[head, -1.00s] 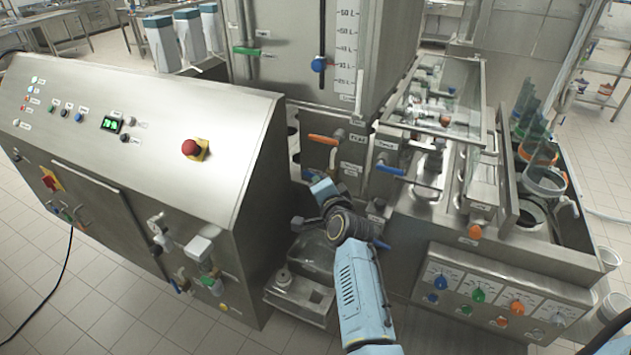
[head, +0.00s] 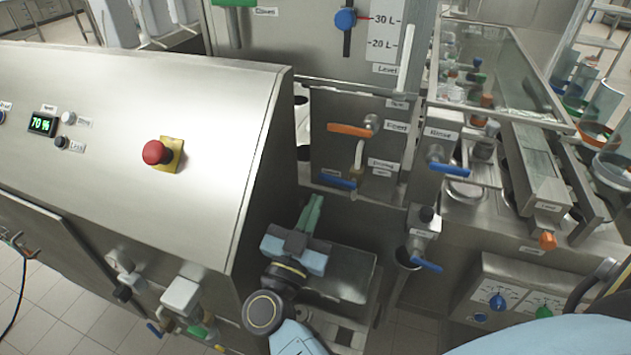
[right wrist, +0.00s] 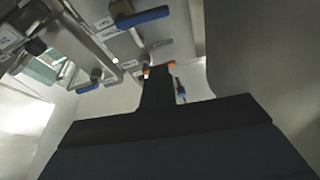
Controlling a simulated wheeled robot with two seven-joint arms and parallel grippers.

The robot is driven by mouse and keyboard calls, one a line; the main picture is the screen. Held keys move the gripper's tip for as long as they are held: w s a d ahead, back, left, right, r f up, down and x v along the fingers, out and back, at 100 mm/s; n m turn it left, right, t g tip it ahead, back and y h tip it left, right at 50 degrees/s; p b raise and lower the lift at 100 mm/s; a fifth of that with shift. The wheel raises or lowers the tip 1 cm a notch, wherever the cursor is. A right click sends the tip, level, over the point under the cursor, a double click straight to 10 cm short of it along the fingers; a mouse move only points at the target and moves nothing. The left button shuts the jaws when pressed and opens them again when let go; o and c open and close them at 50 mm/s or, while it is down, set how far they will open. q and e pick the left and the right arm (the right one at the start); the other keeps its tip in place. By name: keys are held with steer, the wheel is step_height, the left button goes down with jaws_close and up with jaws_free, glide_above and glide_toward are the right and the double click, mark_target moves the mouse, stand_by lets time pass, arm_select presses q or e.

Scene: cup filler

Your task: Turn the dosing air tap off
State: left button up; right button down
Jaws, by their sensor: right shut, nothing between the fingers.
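A tap with a blue lever (head: 338,182) sits low on the steel front panel beneath the tank, beside a small label that seems to read "Dosing". Its lever lies nearly level, pointing left. My right gripper (head: 315,203) is shut and empty, below and left of this lever, with a visible gap. In the right wrist view the shut fingers (right wrist: 156,88) point toward several taps, including a blue lever (right wrist: 140,19) at the top and another blue lever (right wrist: 88,87) at left. I cannot tell which one is the dosing tap there. My left gripper is out of view.
An orange lever (head: 349,130) sits just above the blue one. The rinse tap's blue lever (head: 450,170) and a lower blue lever (head: 427,265) are at right. The control cabinet (head: 150,110) with its red stop button (head: 155,152) stands close on the left.

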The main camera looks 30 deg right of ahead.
step_height(320, 180, up, 3)
steer(key=p, duration=0.1)
glide_above(329, 181)
steer(key=s+a, duration=0.1)
steer(key=s, duration=0.1)
steer(key=f, duration=0.2)
steer(key=shift+w+f, duration=0.3)
steer(key=shift+f, duration=0.1)
steer(key=shift+f+b, duration=0.3)
steer(key=shift+f, duration=0.15)
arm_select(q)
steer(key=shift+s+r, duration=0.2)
